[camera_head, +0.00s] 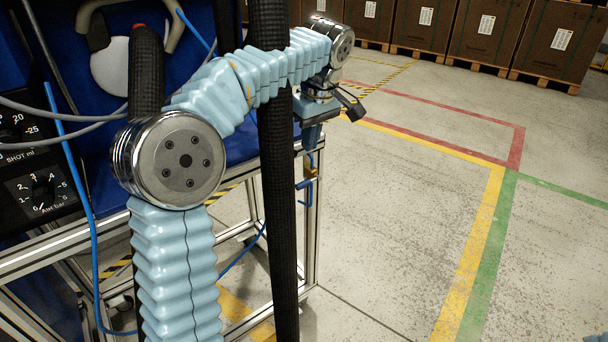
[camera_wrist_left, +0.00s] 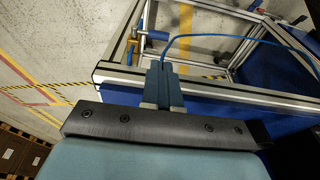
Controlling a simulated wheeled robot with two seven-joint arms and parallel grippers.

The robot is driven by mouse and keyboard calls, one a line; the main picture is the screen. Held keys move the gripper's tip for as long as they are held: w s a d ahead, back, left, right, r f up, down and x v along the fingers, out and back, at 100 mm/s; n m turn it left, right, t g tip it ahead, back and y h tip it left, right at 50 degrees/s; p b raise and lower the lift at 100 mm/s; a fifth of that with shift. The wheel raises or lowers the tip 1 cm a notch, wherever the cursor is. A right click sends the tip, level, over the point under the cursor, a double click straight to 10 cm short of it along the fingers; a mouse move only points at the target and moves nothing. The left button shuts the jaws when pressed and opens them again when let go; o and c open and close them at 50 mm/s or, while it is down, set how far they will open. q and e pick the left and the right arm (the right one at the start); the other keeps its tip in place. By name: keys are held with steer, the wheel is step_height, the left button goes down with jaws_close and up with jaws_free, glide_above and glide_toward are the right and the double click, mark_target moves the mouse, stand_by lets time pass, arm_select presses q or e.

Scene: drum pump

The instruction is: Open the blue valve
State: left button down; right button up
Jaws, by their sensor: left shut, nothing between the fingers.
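The blue valve (camera_head: 306,186) shows small in the head view, with a brass fitting beside it, low on the side of the metal frame. In the left wrist view, the blue valve (camera_wrist_left: 156,35) and its brass fitting (camera_wrist_left: 132,47) lie beyond the frame's top rail. My left gripper (camera_head: 311,135) points down at the frame's corner, above the valve and apart from it. In the left wrist view, the left gripper (camera_wrist_left: 157,68) has its fingers together and empty, over the rail. My right gripper is out of sight.
The aluminium frame (camera_wrist_left: 215,93) with blue panels carries gauges, a black hose (camera_head: 268,200) and a thin blue tube (camera_wrist_left: 215,38). Cartons (camera_head: 423,22) on pallets stand at the back. The marked floor to the right is clear.

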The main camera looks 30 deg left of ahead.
mark_target(303, 183)
arm_select(q)
steer(key=f, duration=0.3)
steer(key=a+f, duration=0.1)
steer(key=f, duration=0.3)
steer(key=a+f, duration=0.1)
steer(key=f, duration=0.2)
steer(key=shift+w+f+b, duration=0.35)
steer(key=shift+w, duration=0.05)
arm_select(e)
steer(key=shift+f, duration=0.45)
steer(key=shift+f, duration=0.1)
